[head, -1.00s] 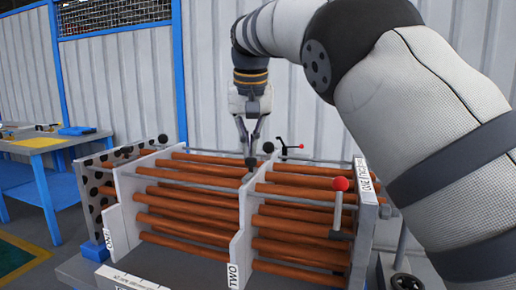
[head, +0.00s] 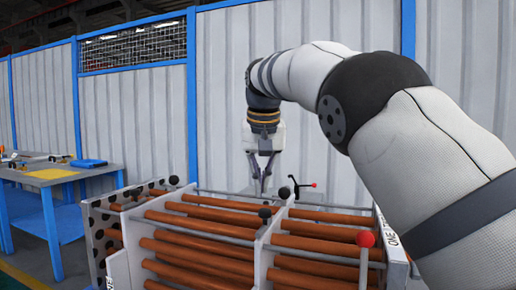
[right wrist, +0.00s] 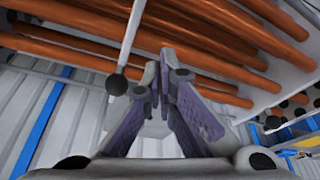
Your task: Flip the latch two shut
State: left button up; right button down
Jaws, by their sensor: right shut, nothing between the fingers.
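The flanged shell, a frame of pale plates (head: 265,250) holding copper-coloured tubes (head: 200,227), fills the lower middle of the head view. A black ball knob (head: 264,212) is at the top of the middle plate. Another black knob (head: 284,192) is behind it. I cannot tell which latch is two; no such label shows now. My right gripper (head: 262,188) is shut and empty, pointing down just behind the middle plate's knob. In the right wrist view its fingers (right wrist: 162,85) are together, with a black knob (right wrist: 117,84) on a grey rod beside them. My left gripper is out of view.
A red-knobbed lever (head: 365,239) stands at the front right of the shell, near the ONE plate (head: 392,238). A smaller red knob (head: 313,185) is at the back. A blue table (head: 50,180) stands at the left. A corrugated wall (head: 130,125) is behind.

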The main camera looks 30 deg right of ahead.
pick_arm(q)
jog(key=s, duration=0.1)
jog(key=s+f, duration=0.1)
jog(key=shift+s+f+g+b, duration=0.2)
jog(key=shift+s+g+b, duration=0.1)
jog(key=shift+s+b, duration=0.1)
pick_arm(e)
jog(key=s+v, duration=0.1)
jog(key=v, duration=0.8)
jog(key=shift+f, duration=0.25)
jog(key=shift+s+a, duration=0.1)
